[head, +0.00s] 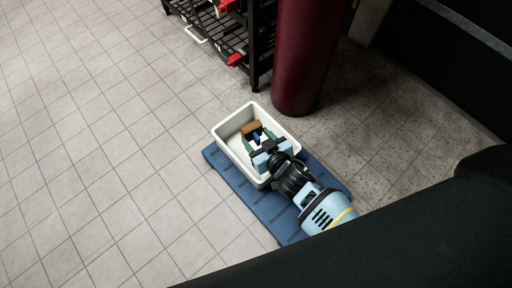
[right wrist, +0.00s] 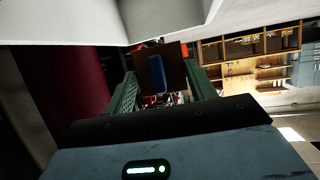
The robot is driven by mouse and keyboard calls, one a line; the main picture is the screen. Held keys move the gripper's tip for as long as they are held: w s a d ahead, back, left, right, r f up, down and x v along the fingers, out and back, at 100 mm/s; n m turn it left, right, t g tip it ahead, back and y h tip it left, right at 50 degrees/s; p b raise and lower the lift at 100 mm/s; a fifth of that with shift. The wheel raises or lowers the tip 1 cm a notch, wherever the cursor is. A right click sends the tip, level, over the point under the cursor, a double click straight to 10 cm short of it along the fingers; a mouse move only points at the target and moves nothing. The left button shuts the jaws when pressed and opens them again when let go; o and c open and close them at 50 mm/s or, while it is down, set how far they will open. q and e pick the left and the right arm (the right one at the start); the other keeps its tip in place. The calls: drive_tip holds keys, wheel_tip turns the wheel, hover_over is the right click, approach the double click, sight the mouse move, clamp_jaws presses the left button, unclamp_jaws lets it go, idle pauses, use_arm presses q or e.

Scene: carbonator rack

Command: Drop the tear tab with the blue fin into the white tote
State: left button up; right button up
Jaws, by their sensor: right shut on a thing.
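The tear tab is a brown plate (head: 251,127) with a blue fin (head: 257,137). In the right wrist view the brown plate (right wrist: 174,52) and the blue fin (right wrist: 158,74) show between the green fingers. My right gripper (head: 258,136) is shut on the tab and holds it over the opening of the white tote (head: 226,149). Part of the tote (right wrist: 175,15) also shows at the top of the right wrist view. The gripper and arm hide the tote's near right part. My left gripper is not in view.
The tote stands on a blue pallet-like base (head: 240,189). A dark red cylinder (head: 306,60) stands close behind it at the right. A black rack (head: 258,45) with red items is at the back. Tiled floor (head: 95,150) is clear to the left.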

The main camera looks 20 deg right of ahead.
drive_tip(key=o, duration=0.8)
drive_tip(key=shift+o, duration=1.2)
drive_tip(key=p+v, duration=0.3)
drive_tip(key=v, duration=0.3)
drive_tip(key=shift+s+r, duration=0.2)
drive_tip(key=shift+r, duration=0.05)
drive_tip(key=shift+s+d+r+p, duration=0.15)
drive_tip(key=shift+s+p, duration=0.2)
drive_tip(key=shift+s, duration=0.25)
